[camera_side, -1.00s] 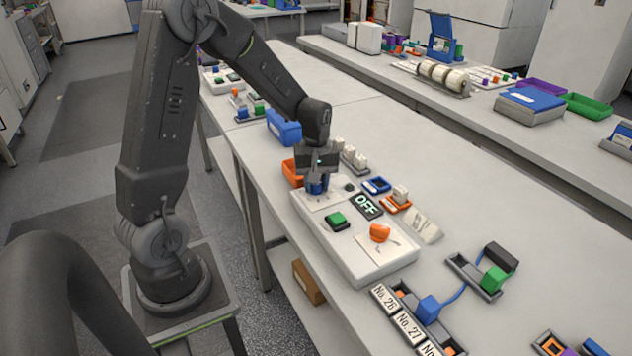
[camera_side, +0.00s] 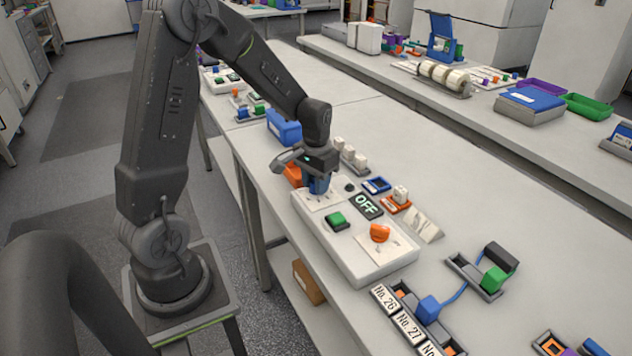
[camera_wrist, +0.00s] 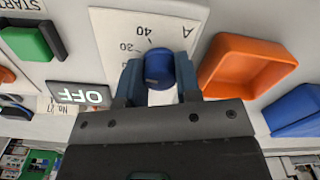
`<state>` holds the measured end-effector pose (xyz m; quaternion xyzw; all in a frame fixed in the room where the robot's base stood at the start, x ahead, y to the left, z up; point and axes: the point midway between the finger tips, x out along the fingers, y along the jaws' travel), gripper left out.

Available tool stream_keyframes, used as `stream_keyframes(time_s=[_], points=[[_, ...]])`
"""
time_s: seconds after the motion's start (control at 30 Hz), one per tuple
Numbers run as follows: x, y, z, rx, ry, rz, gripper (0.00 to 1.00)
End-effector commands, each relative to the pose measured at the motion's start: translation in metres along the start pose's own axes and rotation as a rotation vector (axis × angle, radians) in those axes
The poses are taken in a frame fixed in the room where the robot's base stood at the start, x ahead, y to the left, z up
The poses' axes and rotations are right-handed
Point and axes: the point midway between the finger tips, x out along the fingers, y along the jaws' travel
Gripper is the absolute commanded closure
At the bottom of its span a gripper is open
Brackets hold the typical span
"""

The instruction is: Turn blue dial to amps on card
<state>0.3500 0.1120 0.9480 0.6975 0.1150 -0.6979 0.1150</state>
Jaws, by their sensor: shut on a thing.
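The blue dial (camera_wrist: 160,68) stands on a white scale plate (camera_wrist: 110,30) marked with an A and the numbers 20 and 40, in the wrist view. My gripper (camera_wrist: 157,85) is shut on the dial, one finger on each side. In the side view my gripper (camera_side: 317,184) is over the far left end of the white cycler box (camera_side: 350,250), and it hides most of the dial and its scale. The dial's pointer mark and exact setting cannot be made out. The card with the amps value cannot be read here.
On the box are a green button (camera_side: 336,221), an orange dial (camera_side: 380,232) and a display (camera_side: 367,206) reading OFF. An orange tray (camera_wrist: 245,66) lies close beside the dial. White number cards (camera_side: 408,327) and a blue plug (camera_side: 428,309) lie at the front right.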

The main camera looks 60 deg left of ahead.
Motion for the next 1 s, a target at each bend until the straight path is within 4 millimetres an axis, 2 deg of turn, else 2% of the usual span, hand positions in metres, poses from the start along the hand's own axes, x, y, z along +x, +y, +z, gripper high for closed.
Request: stream_keyframes(time_s=[0.33, 0.87, 0.9, 1.0], points=[[-0.0004, -0.0001, -0.0008, 0.132, 0.003, 0.0, 0.93], [-0.0004, -0.0001, -0.001, 0.152, 0.004, 0.0, 0.93], [-0.0004, -0.0001, -0.001, 0.152, 0.004, 0.0, 0.66], [-0.0004, 0.0, -0.0008, 0.152, 0.003, 0.0, 0.56]])
